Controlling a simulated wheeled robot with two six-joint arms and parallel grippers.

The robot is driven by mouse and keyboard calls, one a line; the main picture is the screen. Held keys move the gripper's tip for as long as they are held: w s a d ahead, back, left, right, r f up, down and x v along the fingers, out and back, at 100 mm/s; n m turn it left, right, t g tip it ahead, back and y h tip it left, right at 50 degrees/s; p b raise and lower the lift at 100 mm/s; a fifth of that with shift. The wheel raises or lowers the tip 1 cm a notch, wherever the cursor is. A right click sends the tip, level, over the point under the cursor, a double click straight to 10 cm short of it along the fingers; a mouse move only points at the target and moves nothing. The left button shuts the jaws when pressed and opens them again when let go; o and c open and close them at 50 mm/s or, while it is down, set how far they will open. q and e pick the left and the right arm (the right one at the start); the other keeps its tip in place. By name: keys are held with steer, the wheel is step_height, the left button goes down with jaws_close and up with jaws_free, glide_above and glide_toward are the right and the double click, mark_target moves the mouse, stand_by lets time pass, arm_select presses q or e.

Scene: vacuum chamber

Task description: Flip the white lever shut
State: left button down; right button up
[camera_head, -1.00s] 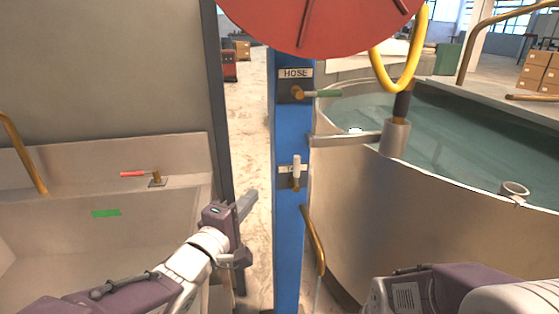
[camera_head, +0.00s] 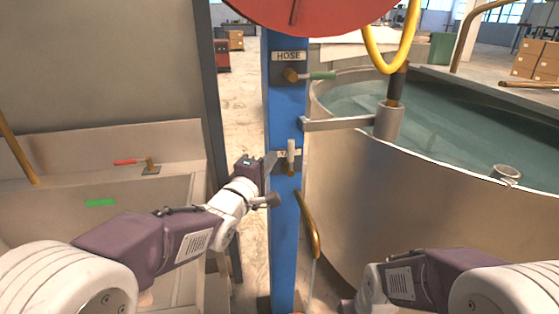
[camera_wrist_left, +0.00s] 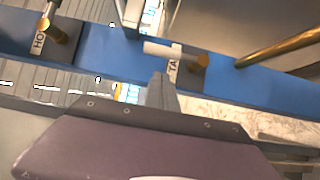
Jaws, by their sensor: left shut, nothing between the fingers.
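The white lever (camera_head: 291,155) stands upright on its brass pivot on the blue post (camera_head: 285,225), below the HOSE label. Its label plate is partly hidden by my gripper in the head view. In the left wrist view the white lever (camera_wrist_left: 162,48) points left from the brass pivot (camera_wrist_left: 199,62), beside a plate whose letters start with TA. My left gripper (camera_head: 270,161) is shut and empty, its fingertips just left of the lever. In the wrist view its fingers (camera_wrist_left: 160,88) reach toward the lever; I cannot tell whether they touch it.
A green-handled lever (camera_head: 320,77) sits higher on the post, and a red-handled lever (camera_head: 126,162) sits on the basin at left. A brass rail (camera_head: 308,225) stands right of the post, beside the round water tank (camera_head: 400,205). The red disc (camera_head: 310,12) hangs above.

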mark_target(290, 157)
arm_select(q)
steer(key=shift+w+d, duration=0.25)
steer(key=shift+d, duration=0.4)
steer(key=shift+w+d, duration=0.2)
steer(key=shift+d, duration=0.4)
